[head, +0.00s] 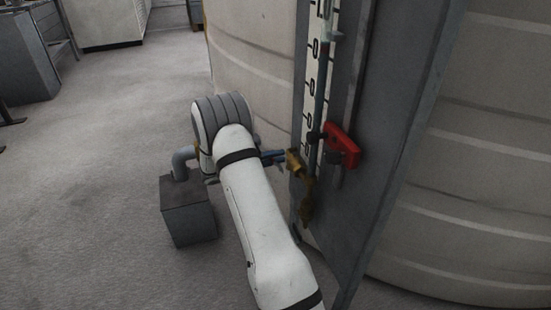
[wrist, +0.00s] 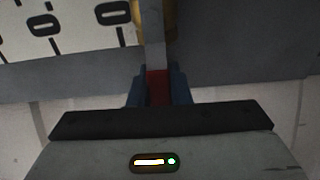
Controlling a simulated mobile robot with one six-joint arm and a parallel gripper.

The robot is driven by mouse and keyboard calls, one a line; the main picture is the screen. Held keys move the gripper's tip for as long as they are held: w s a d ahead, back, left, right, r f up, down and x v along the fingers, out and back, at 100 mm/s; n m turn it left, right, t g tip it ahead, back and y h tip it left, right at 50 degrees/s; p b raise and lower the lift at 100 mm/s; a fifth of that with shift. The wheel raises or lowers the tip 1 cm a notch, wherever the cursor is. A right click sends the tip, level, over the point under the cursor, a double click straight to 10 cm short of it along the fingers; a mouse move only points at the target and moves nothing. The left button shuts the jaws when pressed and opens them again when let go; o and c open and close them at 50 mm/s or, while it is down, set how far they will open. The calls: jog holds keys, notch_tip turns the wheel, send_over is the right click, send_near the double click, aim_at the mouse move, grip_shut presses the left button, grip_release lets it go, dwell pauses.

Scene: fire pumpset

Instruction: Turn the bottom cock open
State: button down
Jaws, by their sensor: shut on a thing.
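The bottom cock is a brass fitting (head: 307,198) low on the sight gauge, with a brass part (head: 294,162) reaching left towards my gripper. My gripper (head: 274,157) has blue fingers and comes in from the left, level with that part. In the wrist view my gripper (wrist: 158,88) is shut on the red end of a grey lever (wrist: 153,40), which runs up the picture in front of brass (wrist: 170,20). The red end (wrist: 157,87) shows between the fingers. In the head view the held lever is mostly hidden by my arm and fingers.
A red block-like piece (head: 342,146) sits on the gauge right of the tube, beside the numbered scale (head: 312,75). A grey post (head: 390,130) stands behind it, against a large pale tank (head: 480,130). A grey box with a pipe (head: 188,210) stands left on the open floor.

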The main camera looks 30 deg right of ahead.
jog(key=c, duration=1.3)
grip_release()
jog(key=shift+d, duration=0.2)
jog(key=shift+c, duration=0.2)
jog(key=p+v, duration=0.2)
jog(key=v, duration=0.5)
jog(key=shift+a, duration=0.4)
jog(key=shift+w, duration=0.1)
